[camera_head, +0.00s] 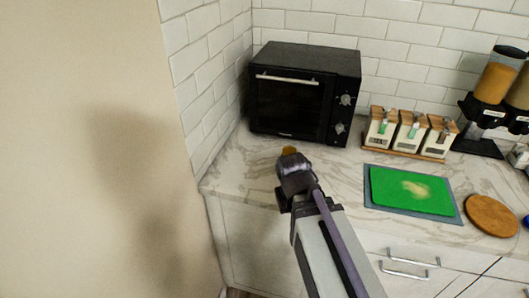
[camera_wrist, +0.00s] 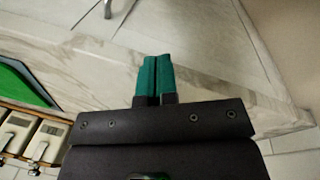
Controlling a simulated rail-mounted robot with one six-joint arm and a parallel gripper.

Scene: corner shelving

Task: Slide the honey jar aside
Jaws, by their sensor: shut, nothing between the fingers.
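A small amber-brown top (camera_head: 289,150), probably the honey jar, shows just beyond the end of my arm in the head view. The rest of it is hidden behind my gripper, so I cannot tell whether they touch. My gripper (camera_wrist: 156,78) has teal fingers pressed together with nothing between them in the wrist view. In the head view its dark body (camera_head: 295,174) is over the left part of the counter, and its fingertips are hidden. I see no jar in the wrist view.
A black microwave oven (camera_head: 303,94) stands in the corner behind. Several white canisters in a wooden rack (camera_head: 408,134), a green cutting board (camera_head: 411,190) and a round wooden board (camera_head: 491,215) lie to the right. Bare marble counter (camera_head: 238,168) is left of my gripper, ending at the wall.

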